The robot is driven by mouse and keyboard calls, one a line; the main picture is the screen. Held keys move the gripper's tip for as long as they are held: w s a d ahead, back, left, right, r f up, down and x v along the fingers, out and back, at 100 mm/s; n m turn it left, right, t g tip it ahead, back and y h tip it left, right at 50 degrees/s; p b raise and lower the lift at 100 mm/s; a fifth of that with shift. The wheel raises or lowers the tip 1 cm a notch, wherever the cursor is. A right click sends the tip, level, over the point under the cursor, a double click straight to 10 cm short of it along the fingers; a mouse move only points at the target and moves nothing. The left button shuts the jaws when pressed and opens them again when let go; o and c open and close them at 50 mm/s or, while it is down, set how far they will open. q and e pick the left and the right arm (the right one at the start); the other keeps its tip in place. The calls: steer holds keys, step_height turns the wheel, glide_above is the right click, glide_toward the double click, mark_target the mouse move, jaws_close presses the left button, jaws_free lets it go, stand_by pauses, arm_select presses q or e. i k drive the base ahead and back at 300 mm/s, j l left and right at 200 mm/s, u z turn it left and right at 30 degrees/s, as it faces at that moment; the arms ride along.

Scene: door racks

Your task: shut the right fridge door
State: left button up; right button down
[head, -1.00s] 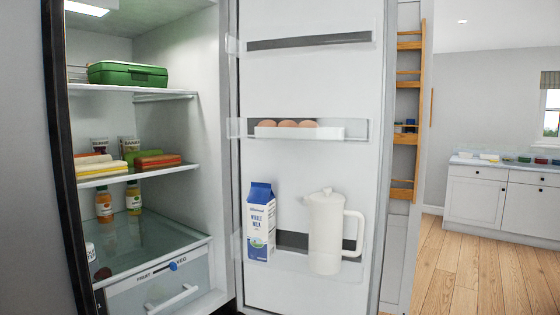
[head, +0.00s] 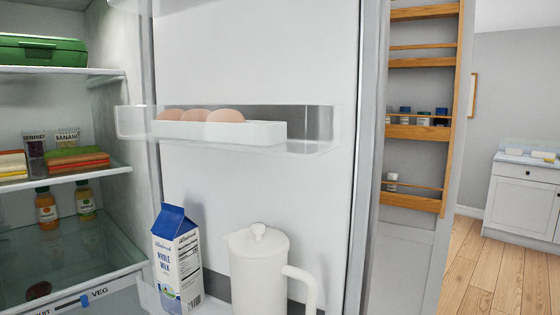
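The right fridge door (head: 270,55) stands wide open, its inner side facing me in the middle of the head view. Its clear shelf (head: 325,122) holds a white egg tray (head: 262,131) with eggs (head: 225,115). Lower on the door are a blue and white milk carton (head: 176,260) and a white lidded pitcher (head: 258,268). The pitcher's lower part is cut off by the frame. The door's outer edge (head: 362,180) shows to the right of the pitcher. Neither of my grippers is in view.
The open fridge interior at left holds a green box (head: 42,50), sandwiches (head: 78,158) and small bottles (head: 85,200) on shelves. A wooden rack (head: 420,132) with jars stands behind the door. A white cabinet (head: 522,200) is far right; the wood floor (head: 490,265) before it is clear.

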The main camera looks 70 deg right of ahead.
mark_target(320, 68)
steer(key=k+l, duration=0.15)
steer(key=l, duration=0.25)
steer(key=k+l, duration=0.1)
steer(key=l, duration=0.3)
steer(key=k+l, duration=0.15)
steer(key=l, duration=0.3)
steer(key=k+l+u, duration=0.1)
steer(key=l, duration=0.3)
steer(key=k+l, duration=0.15)
steer(key=l, duration=0.25)
steer(key=k+l, duration=0.15)
steer(key=l, duration=0.25)
steer(key=k+l, duration=0.1)
steer(key=l, duration=0.3)
